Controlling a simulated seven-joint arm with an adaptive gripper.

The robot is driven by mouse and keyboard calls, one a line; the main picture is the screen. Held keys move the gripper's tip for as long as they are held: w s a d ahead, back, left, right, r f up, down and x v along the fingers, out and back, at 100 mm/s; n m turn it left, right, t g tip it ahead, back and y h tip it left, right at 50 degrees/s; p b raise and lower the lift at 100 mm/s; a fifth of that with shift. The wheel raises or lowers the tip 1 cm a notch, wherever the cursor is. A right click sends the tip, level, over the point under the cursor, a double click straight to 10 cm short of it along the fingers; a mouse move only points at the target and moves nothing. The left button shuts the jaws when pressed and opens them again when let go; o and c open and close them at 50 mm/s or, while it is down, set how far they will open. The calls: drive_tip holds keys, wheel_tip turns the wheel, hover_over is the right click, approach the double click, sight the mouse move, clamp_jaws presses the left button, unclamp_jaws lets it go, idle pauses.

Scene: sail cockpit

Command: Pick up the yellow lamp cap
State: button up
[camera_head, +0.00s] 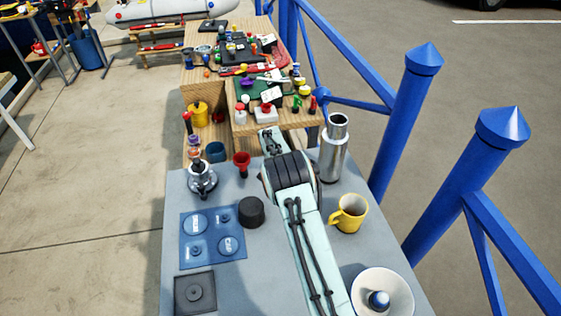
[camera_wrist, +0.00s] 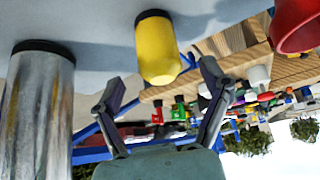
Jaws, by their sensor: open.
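A yellow rounded cylinder with a dark rim, which looks like the yellow lamp cap (camera_wrist: 157,52), stands on the grey worktop in the wrist view. That view is upside down, with the worktop at the top. My gripper (camera_wrist: 161,75) is open, and its two dark fingers are spread to either side of the cap's rounded end. I see no finger closed on it, and whether either finger touches it cannot be told. In the head view my arm hides the spot where the cap stands.
A metal flask (camera_head: 335,150) and a red cup (camera_head: 241,164) flank the cap; both show in the wrist view. A yellow mug (camera_head: 349,214), a black round piece (camera_head: 251,212) and a white bowl (camera_head: 398,293) stand on the worktop (camera_head: 330,262). Blue railings (camera_head: 403,110) run along the right.

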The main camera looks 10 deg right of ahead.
drive_tip(key=shift+x, duration=1.6)
drive_tip(key=c, duration=1.2)
drive_tip(key=shift+r, duration=0.1)
drive_tip(key=shift+c, duration=0.2)
